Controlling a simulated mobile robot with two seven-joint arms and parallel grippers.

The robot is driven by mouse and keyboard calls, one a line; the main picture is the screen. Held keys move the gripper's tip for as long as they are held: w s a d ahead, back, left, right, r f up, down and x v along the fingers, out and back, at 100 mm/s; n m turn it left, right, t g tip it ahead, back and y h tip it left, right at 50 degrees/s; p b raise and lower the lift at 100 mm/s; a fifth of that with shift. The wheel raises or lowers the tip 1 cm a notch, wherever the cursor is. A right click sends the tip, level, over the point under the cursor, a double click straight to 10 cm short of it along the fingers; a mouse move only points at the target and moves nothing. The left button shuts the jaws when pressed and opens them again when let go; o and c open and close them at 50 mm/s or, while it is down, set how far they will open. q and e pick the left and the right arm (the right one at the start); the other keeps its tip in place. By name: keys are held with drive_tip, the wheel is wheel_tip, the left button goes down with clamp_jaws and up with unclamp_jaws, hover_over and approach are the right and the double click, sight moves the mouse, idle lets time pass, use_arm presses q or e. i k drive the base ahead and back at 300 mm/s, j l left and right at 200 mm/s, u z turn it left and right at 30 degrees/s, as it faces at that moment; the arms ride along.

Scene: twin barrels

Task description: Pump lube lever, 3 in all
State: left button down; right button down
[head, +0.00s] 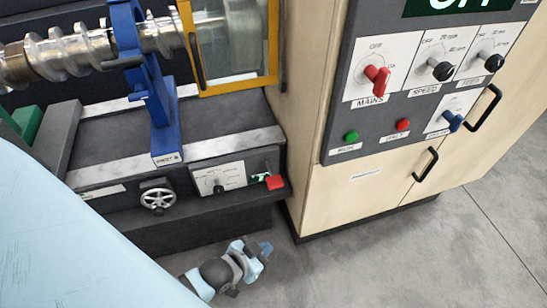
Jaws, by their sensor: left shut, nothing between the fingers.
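A small lever with a red end piece (275,182) sticks out at the right end of the front of the machine bed, beside a white dial plate. It seems to be the lube lever, but its label is too small to read. My left gripper (262,250) is in front of the machine over the grey floor, below the red end piece in the picture and apart from it. It is shut and empty. My right gripper is not in view.
A black and silver handwheel (158,198) and a dial plate (217,180) sit left of the lever. A beige cabinet (345,190) with a control panel of red, black and blue knobs stands close on the right. Floor (420,255) is clear at lower right.

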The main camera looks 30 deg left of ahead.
sight(272, 182)
drive_tip(key=k+j, duration=0.2)
drive_tip(key=j, duration=0.15)
drive_tip(key=k+j, duration=0.2)
drive_tip(key=j, duration=0.15)
drive_tip(key=k+j, duration=0.15)
drive_tip(key=j, duration=0.2)
drive_tip(key=u, duration=1.55)
